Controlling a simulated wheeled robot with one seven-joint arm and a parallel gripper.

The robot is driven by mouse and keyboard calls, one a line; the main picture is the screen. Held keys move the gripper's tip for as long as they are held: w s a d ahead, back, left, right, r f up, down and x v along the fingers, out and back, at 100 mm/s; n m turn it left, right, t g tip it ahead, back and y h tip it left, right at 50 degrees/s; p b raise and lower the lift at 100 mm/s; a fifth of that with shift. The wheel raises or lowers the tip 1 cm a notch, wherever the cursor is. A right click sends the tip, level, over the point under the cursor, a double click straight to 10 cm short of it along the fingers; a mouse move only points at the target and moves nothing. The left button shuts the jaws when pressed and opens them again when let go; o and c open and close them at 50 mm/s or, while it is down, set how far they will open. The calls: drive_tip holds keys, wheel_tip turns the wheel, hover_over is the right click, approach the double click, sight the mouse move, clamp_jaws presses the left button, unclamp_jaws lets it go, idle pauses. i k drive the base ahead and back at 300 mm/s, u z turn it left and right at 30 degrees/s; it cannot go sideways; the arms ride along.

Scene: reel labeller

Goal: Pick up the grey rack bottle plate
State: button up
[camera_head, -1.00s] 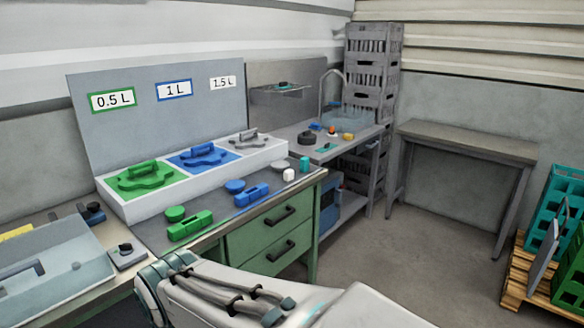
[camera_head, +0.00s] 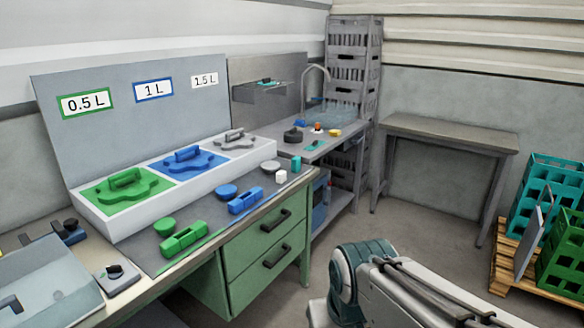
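The grey bottle plate (camera_head: 236,141) with its raised handle lies in the right-hand section of the white rack (camera_head: 115,224), below the 1.5 L label (camera_head: 205,80). A blue plate (camera_head: 187,160) lies in the middle section below the 1 L label, and a green plate (camera_head: 125,190) lies in the left section below 0.5 L. My gripper is not in view. Only links of my arm show at the bottom right, well apart from the rack.
In front of the rack lie a green block (camera_head: 184,240), a blue block (camera_head: 245,201), round pieces and a small white block (camera_head: 281,176). A sink counter (camera_head: 322,148) stands behind. Green and teal crates stand on a pallet (camera_head: 507,272) at right. Floor between is clear.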

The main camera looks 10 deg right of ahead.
sight(269, 167)
drive_tip(key=z, duration=0.6)
drive_tip(key=i, duration=1.85)
drive_tip(key=u, duration=0.25)
drive_tip(key=i, duration=1.15)
drive_tip(key=u, duration=0.15)
